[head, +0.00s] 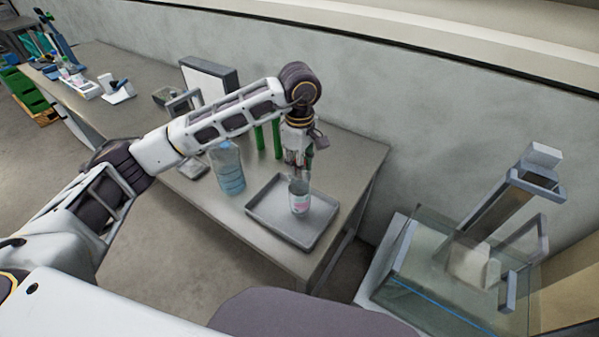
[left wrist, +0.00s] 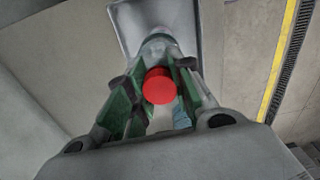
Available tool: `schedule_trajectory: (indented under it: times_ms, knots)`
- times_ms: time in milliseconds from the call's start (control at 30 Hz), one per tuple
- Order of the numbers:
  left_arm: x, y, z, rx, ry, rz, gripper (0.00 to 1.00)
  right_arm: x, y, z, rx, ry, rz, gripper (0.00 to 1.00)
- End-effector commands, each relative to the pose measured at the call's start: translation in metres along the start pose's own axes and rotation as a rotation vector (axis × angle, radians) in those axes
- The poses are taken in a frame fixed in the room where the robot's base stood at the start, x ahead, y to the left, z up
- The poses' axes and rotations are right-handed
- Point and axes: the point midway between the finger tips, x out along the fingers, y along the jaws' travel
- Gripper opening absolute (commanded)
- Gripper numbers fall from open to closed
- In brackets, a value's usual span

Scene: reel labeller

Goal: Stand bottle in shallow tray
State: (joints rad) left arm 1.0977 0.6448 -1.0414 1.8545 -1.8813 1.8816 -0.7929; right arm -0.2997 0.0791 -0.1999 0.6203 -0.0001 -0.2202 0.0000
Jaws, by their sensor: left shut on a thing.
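A small clear bottle with a white and pink label (head: 299,199) is upright over the shallow grey tray (head: 268,229). I cannot tell whether its base touches the tray floor. My left gripper (head: 299,172) points down and is shut on the bottle's upper part. In the left wrist view the bottle's red cap (left wrist: 160,86) sits between the green-lined fingers of my left gripper (left wrist: 155,95), and the tray (left wrist: 190,22) shows behind it. The gripper hides the bottle's top in the head view. My right gripper is not in view.
A large blue-tinted bottle (head: 228,168) stands left of the tray on the grey table (head: 215,205). Green upright posts (head: 276,138) stand behind. A clear-walled machine (head: 455,270) is to the right, past the table's edge. The tray around the bottle is bare.

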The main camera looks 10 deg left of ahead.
Motion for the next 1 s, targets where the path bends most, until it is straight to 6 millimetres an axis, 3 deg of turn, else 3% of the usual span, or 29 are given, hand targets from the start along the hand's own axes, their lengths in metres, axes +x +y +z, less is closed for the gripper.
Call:
schedule_trajectory:
  times_ms: [367, 900, 933, 1000]
  knots:
    - [0.030, 0.000, 0.000, 0.000, 0.000, 0.000, 0.00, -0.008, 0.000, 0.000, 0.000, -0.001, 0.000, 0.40]
    - [0.035, 0.000, 0.000, 0.000, 0.000, 0.001, 0.00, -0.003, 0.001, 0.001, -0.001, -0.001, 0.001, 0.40]
    - [0.036, 0.000, 0.000, 0.000, 0.000, -0.001, 0.26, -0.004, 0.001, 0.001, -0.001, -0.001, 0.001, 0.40]
    - [0.035, 0.000, 0.000, 0.000, 0.000, -0.001, 0.35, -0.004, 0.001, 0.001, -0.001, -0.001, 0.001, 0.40]
